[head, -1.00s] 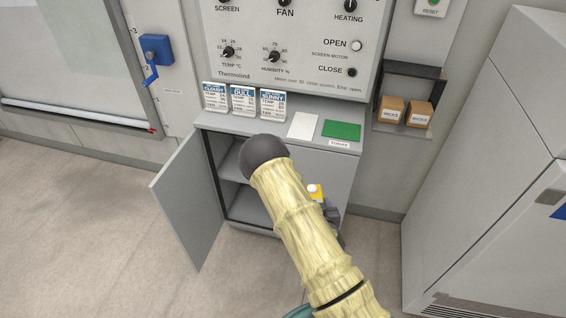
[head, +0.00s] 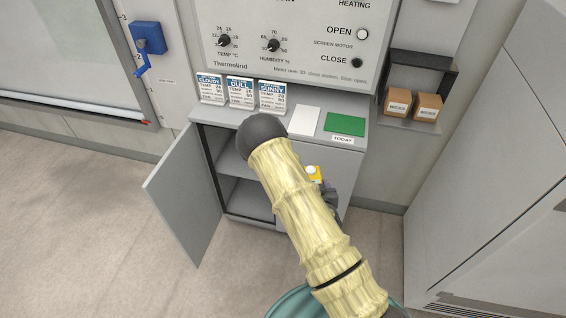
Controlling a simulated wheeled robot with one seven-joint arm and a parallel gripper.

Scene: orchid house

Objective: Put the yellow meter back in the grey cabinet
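The grey cabinet (head: 328,162) stands under the control panel. Its left door (head: 182,198) is swung open, and a shelf and dark interior (head: 245,199) show inside. The yellow meter (head: 315,173) shows as a small yellow and white piece behind my arm, in front of the cabinet's right side. My gripper (head: 329,194) is a dark shape beside the meter, mostly hidden by my arm. The meter is at the gripper, but the fingers are covered, so I cannot tell how they stand on it.
Several weather cards (head: 240,92), a white card (head: 304,121) and a green card (head: 345,124) are on the cabinet top. Two small boxes (head: 427,107) sit in a wall niche at right. A large grey unit (head: 490,190) stands at right. Floor at left is clear.

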